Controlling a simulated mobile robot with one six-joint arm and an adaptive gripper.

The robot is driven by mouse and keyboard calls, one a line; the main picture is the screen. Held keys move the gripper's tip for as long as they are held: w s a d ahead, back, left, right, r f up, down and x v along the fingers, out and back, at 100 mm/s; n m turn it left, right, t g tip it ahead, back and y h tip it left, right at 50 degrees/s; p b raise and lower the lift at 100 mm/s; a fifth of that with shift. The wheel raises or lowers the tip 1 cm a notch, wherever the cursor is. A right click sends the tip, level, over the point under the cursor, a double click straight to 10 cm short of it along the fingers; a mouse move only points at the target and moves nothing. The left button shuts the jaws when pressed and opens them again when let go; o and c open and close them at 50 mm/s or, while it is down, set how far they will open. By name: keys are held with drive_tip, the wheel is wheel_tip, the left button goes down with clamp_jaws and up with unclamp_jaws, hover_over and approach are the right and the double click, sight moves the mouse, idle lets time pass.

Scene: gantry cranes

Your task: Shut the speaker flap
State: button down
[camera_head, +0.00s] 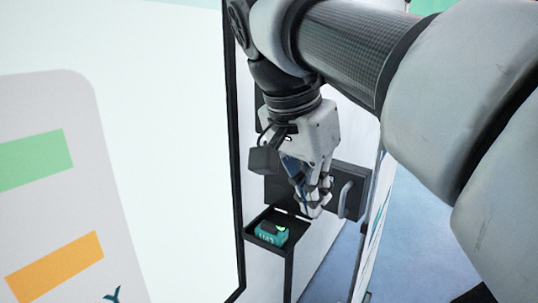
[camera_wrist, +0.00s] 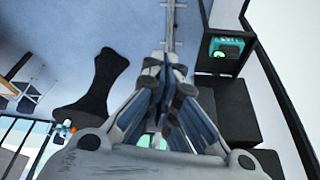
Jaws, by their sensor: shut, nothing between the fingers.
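My gripper (camera_head: 314,208) points down in the head view, its fingers together and empty. It is in front of a dark panel (camera_head: 275,188) with a pale upright handle (camera_head: 346,198), and overlaps part of it. This panel may be the speaker flap, but I cannot tell for sure. The handle is just right of the fingertips; I cannot tell whether they touch. In the wrist view the closed fingers (camera_wrist: 173,72) point up the picture, with a thin grey bar (camera_wrist: 170,22) beyond them. My gripper hides part of the panel.
A small black tray (camera_head: 247,235) below left of my gripper holds a teal device (camera_head: 271,233), also in the wrist view (camera_wrist: 228,48). Dark boxes (camera_wrist: 232,108) are right of the fingers there. A large white board (camera_head: 165,120) fills the left. Blue floor (camera_head: 425,240) shows lower right.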

wheel_tip(320, 180, up, 3)
drive_tip(key=w+a+m+p, duration=0.1)
drive_tip(key=a, duration=0.1)
drive_tip(key=w+d+f, duration=0.4)
drive_tip(key=d+f, duration=0.2)
drive_tip(key=f, duration=0.3)
drive_tip(key=shift+w+d+b, duration=0.2)
drive_tip(key=shift+w+b, duration=0.15)
drive_tip(key=shift+b, duration=0.1)
drive_tip(key=shift+d, duration=0.1)
